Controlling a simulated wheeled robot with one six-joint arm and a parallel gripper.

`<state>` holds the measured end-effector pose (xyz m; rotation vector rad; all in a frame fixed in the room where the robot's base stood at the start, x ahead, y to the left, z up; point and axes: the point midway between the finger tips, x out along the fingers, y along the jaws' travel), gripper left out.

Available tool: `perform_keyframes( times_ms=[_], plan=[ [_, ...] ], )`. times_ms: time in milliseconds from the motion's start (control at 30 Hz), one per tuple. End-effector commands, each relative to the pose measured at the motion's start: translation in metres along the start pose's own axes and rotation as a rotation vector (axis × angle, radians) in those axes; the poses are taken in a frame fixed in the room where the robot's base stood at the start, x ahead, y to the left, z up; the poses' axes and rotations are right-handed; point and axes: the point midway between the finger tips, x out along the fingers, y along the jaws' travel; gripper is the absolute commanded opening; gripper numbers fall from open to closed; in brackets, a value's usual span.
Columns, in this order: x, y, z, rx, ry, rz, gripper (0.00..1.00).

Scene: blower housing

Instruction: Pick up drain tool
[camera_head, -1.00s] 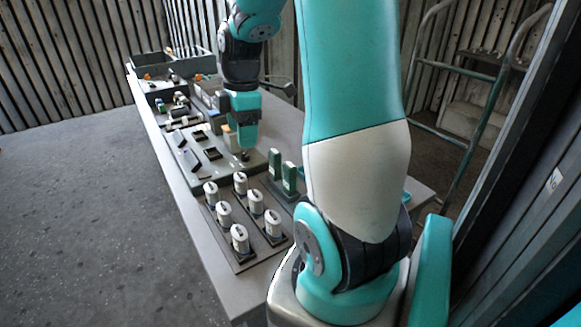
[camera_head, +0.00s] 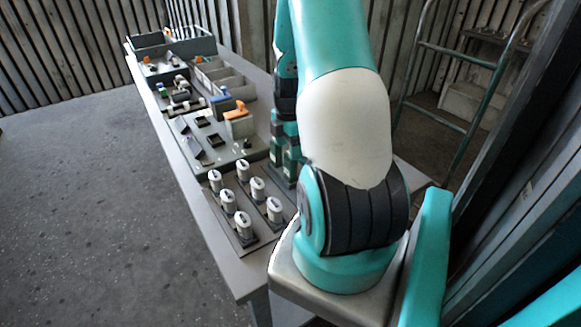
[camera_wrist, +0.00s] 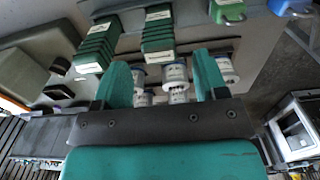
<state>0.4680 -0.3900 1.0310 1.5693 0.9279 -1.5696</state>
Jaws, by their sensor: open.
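My gripper (camera_wrist: 163,76) is open and empty in the wrist view, its two teal fingers apart. White labelled canisters (camera_wrist: 176,75) show between and beyond the fingers. I cannot tell for certain which thing is the drain tool. A green part (camera_wrist: 228,11) and a blue part (camera_wrist: 288,6) lie at the top right of the wrist view, cut by the frame edge. Two green ribbed blocks (camera_wrist: 97,46) (camera_wrist: 158,36) with white labels are above the fingers in that view.
The long grey table (camera_head: 226,258) holds several white canisters (camera_head: 243,222) in a rack at its near end. Beyond stand a beige box with an orange top (camera_head: 238,112) and trays of small parts (camera_head: 205,135). A rail cart (camera_head: 470,98) stands at right.

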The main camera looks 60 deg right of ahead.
Motion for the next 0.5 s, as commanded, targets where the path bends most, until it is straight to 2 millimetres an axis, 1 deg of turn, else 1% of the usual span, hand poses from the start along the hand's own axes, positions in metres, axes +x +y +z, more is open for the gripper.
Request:
perform_keyframes(
  times_ms=[167, 400, 500],
  plan=[
    [0.013, -0.001, 0.002, 0.001, 0.002, -0.004, 0.66],
    [0.045, -0.001, 0.004, 0.000, 0.001, -0.003, 0.66],
    [0.052, 0.000, 0.004, 0.000, 0.000, -0.001, 0.66]
  ],
)
